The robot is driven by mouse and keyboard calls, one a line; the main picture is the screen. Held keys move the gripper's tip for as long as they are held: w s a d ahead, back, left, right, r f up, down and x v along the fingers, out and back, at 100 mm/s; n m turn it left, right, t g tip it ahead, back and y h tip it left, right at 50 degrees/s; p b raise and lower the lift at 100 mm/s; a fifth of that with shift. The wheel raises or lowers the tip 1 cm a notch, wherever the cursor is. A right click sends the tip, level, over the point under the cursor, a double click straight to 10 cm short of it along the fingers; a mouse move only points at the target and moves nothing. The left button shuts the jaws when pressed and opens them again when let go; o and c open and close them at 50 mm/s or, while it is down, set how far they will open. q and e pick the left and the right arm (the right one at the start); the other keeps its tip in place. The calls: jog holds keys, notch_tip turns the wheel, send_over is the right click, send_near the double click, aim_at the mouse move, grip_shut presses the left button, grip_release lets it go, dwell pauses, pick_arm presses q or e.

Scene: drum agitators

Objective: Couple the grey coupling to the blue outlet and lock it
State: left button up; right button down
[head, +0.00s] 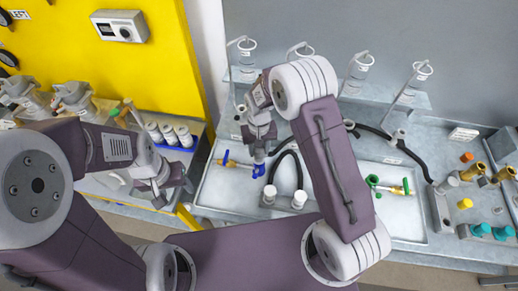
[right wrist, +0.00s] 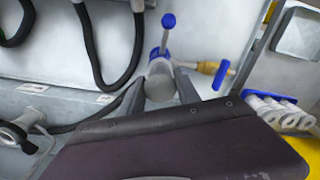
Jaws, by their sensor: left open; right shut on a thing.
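My right gripper (head: 260,150) is shut on the grey coupling (right wrist: 160,76), whose round grey end shows between the fingers in the right wrist view. The blue outlet (head: 258,171) is just below the right gripper in the head view, over the left white tray. In the right wrist view a blue collar (right wrist: 160,53) and a blue ball-ended lever (right wrist: 168,22) show just beyond the coupling. The fingers hide part of the joint, so I cannot tell whether it is seated. My left gripper (head: 172,192) is open and empty, left of the tray.
A brass valve with a blue handle (right wrist: 222,75) is beside the coupling. Black hoses (head: 296,165) loop close by. A green outlet (head: 373,182) is in the right tray.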

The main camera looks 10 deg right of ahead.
jog(key=shift+f, duration=0.35)
dwell(0.4)
jog(key=c, duration=0.8)
grip_release()
jog(key=shift+c, duration=0.4)
notch_tip(320, 180, up, 10)
jog(key=p, duration=0.8)
jog(key=shift+r, duration=0.15)
jog(key=shift+s, duration=0.1)
